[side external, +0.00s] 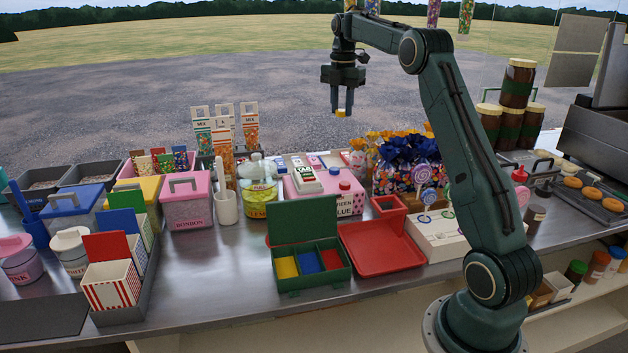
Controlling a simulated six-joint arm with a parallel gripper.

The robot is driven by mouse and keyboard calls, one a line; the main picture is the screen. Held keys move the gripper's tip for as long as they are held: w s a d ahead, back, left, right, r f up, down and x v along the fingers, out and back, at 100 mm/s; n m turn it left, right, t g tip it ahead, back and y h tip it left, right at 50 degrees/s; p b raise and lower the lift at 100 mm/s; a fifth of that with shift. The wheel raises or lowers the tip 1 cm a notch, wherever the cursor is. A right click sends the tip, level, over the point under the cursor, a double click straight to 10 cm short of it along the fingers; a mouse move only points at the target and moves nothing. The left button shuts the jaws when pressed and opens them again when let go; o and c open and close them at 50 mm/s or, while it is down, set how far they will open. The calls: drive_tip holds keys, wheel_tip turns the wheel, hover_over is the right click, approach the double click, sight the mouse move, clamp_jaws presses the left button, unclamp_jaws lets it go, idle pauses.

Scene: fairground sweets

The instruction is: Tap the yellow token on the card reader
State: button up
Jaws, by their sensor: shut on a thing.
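My gripper (342,104) is shut on the small yellow token (340,113), which shows at the lower tips of the fingers. The gripper points down and is high above the counter, with the gravel ground behind it in the picture. The card reader (305,179), a pale device with a green panel lettered TAP, sits on a pink surface at the middle back of the counter. It is below the gripper and a little left of it in the picture, well apart from the token.
A green box (310,284) with an open lid has yellow, blue and red compartments. A red tray (378,258) lies beside it.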

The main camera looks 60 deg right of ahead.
idle(0.5)
drive_tip(key=w+a+f, duration=0.4)
drive_tip(key=w+f, duration=0.5)
drive_tip(key=shift+w+a+f+n, duration=0.2)
drive_tip(key=shift+w+f+n, duration=0.15)
drive_tip(key=shift+w+n, duration=0.05)
drive_tip(key=shift+f, duration=0.2)
drive_tip(key=shift+f, duration=2.4)
drive_tip(key=shift+f, duration=0.1)
drive_tip(key=s+d+r, duration=0.1)
drive_tip(key=r, duration=0.3)
drive_tip(key=s+d+r, duration=0.2)
drive_tip(key=r, duration=0.3)
drive_tip(key=shift+s+d, duration=0.25)
drive_tip(key=shift+s, duration=0.05)
